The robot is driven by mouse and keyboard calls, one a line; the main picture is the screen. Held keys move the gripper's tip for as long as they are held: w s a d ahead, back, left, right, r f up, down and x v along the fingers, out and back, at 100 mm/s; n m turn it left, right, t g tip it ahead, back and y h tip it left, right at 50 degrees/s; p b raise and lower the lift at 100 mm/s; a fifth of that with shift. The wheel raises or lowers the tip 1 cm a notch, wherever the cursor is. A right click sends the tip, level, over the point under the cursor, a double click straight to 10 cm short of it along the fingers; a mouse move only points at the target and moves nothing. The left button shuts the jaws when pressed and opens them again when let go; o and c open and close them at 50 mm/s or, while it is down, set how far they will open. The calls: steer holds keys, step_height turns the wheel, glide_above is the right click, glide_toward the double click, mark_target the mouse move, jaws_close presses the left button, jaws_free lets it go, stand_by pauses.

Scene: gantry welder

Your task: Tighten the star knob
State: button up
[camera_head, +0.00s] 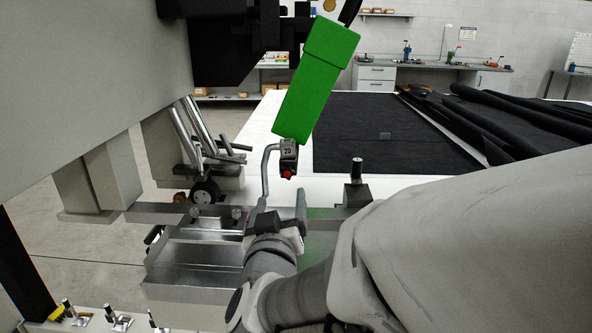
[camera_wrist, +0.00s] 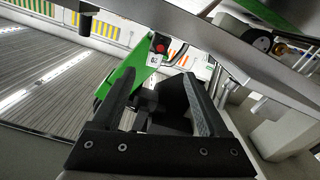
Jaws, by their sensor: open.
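I cannot make out a clear star-shaped knob in either view. A black round part with a pale hub (camera_head: 205,190) sits under the machine at left in the head view; it may be a wheel or a knob. A similar dark round part shows at upper right in the wrist view (camera_wrist: 261,40). My gripper (camera_head: 281,204) is open and points up and away, below the green block (camera_head: 318,85). In the wrist view, its two dark fingers (camera_wrist: 158,78) are apart, with black machine parts behind them. I see nothing held.
A small box marked 20 with a red button (camera_head: 287,160) hangs under the green block, close above my gripper. A metal carriage (camera_head: 195,255) lies left of my arm, and a black post (camera_head: 357,172) stands to the right. A white table with dark cloth (camera_head: 365,145) lies behind.

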mark_target(286, 172)
steer(key=w, duration=0.4)
steer(key=w+b, duration=0.1)
steer(key=w, duration=0.3)
steer(key=w+b, duration=0.1)
steer(key=w, duration=0.3)
steer(key=shift+d+f, duration=0.1)
steer(key=shift+d, duration=0.15)
jaws_close()
